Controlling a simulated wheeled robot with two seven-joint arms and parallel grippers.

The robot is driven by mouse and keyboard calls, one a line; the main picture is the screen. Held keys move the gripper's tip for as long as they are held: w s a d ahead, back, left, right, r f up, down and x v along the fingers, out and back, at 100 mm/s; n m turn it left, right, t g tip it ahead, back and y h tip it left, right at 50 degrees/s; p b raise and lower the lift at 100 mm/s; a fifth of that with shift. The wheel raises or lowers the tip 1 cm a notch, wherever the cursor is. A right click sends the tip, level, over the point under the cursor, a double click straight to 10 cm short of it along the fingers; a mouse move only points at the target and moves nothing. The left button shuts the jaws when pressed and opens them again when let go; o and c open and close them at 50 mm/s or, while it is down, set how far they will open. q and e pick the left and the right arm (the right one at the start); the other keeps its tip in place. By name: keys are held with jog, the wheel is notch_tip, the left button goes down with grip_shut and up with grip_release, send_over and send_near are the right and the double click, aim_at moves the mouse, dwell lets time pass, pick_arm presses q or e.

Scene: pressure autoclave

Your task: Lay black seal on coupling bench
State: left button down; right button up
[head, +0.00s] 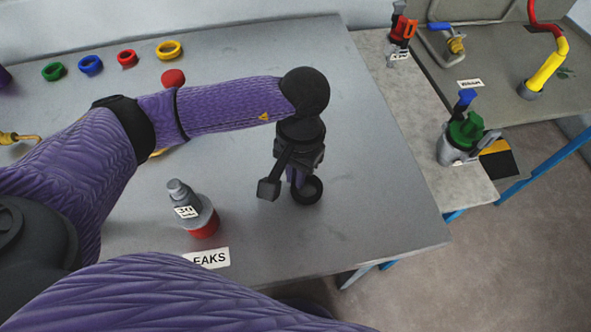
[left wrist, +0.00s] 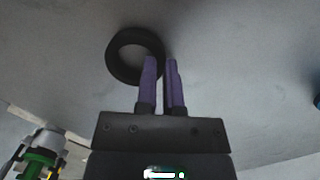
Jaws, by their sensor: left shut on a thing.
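The black seal (head: 306,203) is a thick plain ring at the right part of the grey bench (head: 370,190). My left gripper (head: 298,180) points down there, shut on one side of the ring's wall. In the left wrist view the black seal (left wrist: 110,58) sticks out to the left of the purple fingers (left wrist: 162,65), with its right wall between them. The seal lies flat and close to the bench top; I cannot tell whether it touches. No label I can read names the coupling bench. My right gripper is out of view.
A grey fitting with a red base (head: 205,228) stands near the front edge by a label ending "EAKS" (head: 207,257). Green, blue, red and yellow rings (head: 169,50) lie at the back left. A green-topped valve (head: 465,132) stands on the side surface to the right.

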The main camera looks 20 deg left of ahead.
pick_arm(q)
jog(key=shift+f, duration=0.1)
jog(key=c, duration=0.7)
grip_release()
jog(key=shift+c, duration=0.2)
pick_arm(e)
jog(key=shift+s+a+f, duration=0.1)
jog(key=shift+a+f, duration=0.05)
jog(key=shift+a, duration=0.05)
pick_arm(q)
notch_tip(320, 180, up, 12)
jog(key=w+p, duration=0.1)
jog(key=p, duration=0.1)
jog(key=shift+w, duration=0.35)
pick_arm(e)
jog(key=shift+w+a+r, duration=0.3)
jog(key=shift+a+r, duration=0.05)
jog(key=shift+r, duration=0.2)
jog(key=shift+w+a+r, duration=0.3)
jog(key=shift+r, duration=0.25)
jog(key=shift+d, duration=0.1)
